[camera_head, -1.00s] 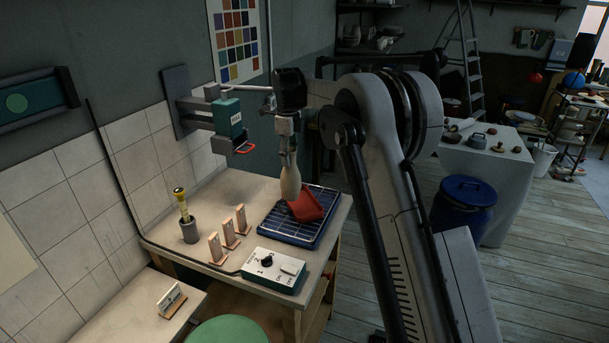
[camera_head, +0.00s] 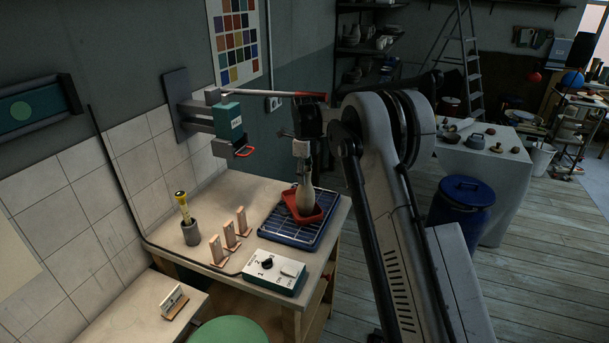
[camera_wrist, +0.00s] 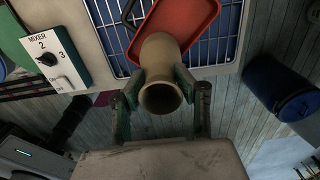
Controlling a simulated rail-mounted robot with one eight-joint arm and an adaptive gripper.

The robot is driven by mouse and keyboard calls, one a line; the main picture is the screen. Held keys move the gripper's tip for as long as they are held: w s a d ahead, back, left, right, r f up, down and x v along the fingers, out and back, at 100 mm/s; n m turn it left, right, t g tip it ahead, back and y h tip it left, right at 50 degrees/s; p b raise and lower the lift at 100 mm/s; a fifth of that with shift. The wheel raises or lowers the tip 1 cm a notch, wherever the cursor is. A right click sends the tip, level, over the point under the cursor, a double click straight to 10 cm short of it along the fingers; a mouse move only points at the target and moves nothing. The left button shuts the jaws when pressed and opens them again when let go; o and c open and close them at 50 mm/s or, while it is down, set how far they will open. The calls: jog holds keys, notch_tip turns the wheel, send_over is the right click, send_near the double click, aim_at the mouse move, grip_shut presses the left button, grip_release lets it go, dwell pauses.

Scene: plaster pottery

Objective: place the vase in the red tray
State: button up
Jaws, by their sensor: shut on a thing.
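The pale tan vase (camera_head: 306,199) is upright in the head view, its body in front of the red tray (camera_head: 290,208). My gripper (camera_head: 303,178) is above it and shut on its neck. In the wrist view, the fingers of my gripper (camera_wrist: 157,82) press on both sides of the vase (camera_wrist: 160,50), and its open mouth faces the camera. The red tray (camera_wrist: 195,18) shows beyond the vase's lower end there. I cannot tell whether the vase's base touches the tray.
The tray lies on a blue gridded rack (camera_head: 285,227) on the bench. A white mixer control box (camera_head: 275,272) stands in front. A teal wall-mounted device (camera_head: 228,120) juts out behind.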

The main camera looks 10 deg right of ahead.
jog(key=shift+f, duration=0.2)
jog(key=o, duration=1.2)
jog(key=shift+c, duration=0.2)
jog(key=shift+r, duration=0.15)
